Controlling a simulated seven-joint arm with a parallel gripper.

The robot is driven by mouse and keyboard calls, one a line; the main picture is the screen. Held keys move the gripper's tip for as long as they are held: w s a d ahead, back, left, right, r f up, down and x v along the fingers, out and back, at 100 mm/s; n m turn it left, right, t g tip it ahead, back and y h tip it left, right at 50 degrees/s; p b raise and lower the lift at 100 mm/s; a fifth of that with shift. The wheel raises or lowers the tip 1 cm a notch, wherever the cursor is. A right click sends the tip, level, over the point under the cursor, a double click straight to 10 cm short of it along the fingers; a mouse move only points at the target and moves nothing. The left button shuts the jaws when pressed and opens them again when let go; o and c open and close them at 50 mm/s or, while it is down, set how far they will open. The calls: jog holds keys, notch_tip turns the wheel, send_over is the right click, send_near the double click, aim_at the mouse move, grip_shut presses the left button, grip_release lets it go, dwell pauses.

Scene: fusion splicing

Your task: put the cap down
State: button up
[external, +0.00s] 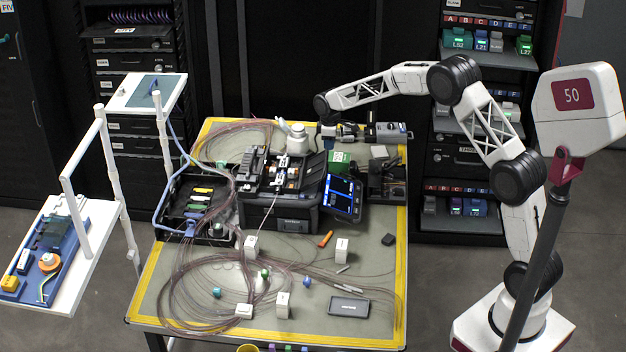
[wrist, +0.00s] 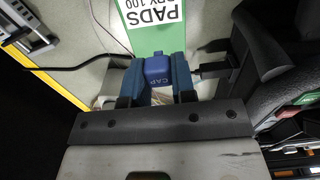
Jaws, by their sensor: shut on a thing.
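The cap (wrist: 157,68) is a small blue block with "CAP" printed on it, seen in the wrist view. My gripper (wrist: 157,88) is shut on it, with one blue-and-black finger on each side. In the external view my gripper (external: 346,132) is at the back of the table, beyond the green box. The cap cannot be made out there. How high the cap is above the surface is hard to tell.
A green pads box (wrist: 158,25) is just ahead of the cap; it also shows in the external view (external: 340,160). The black splicer (external: 280,213) with its lit screen (external: 343,196) stands nearby. Coiled fibre (external: 200,300) covers the table's front left.

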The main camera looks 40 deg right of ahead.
jog(key=shift+f, duration=0.1)
jog(key=shift+f, duration=1.65)
jog(key=shift+f, duration=0.1)
jog(key=o, duration=0.9)
notch_tip(320, 180, up, 12)
jog(key=shift+r, duration=0.15)
